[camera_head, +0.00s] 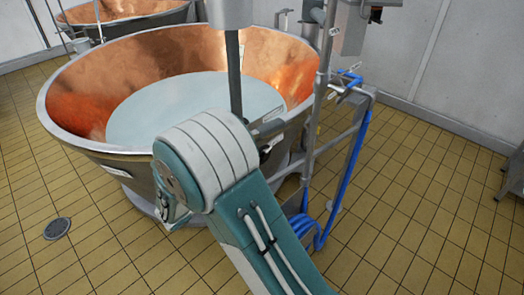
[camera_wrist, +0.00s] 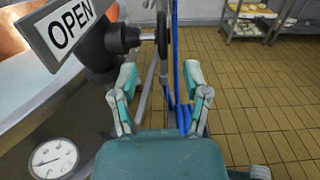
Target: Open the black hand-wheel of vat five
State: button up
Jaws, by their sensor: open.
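In the wrist view, a dark wheel (camera_wrist: 163,32) shows nearly edge-on at the top centre, on a short stem from a black valve body (camera_wrist: 97,48). I take it for the black hand-wheel. My gripper (camera_wrist: 162,78) is open, one finger on each side of the wheel's line. The wheel appears just beyond the fingertips; I see no contact. A white OPEN sign (camera_wrist: 68,28) hangs left of it. No vat number is readable.
A round gauge (camera_wrist: 53,160) sits at the lower left of the wrist view. Blue hoses (camera_head: 330,215) hang on a metal pipe frame (camera_head: 310,150) right of the vat. A shelf rack (camera_wrist: 247,22) stands far back. Tiled floor (camera_head: 420,200) lies open at right.

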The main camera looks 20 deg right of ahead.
jog(key=x, duration=1)
jog(key=shift+s+d, duration=0.1)
jog(key=shift+s, duration=0.05)
jog(key=shift+w+d, duration=0.25)
jog(key=shift+a, duration=0.1)
jog(key=shift+d, duration=0.25)
grip_shut()
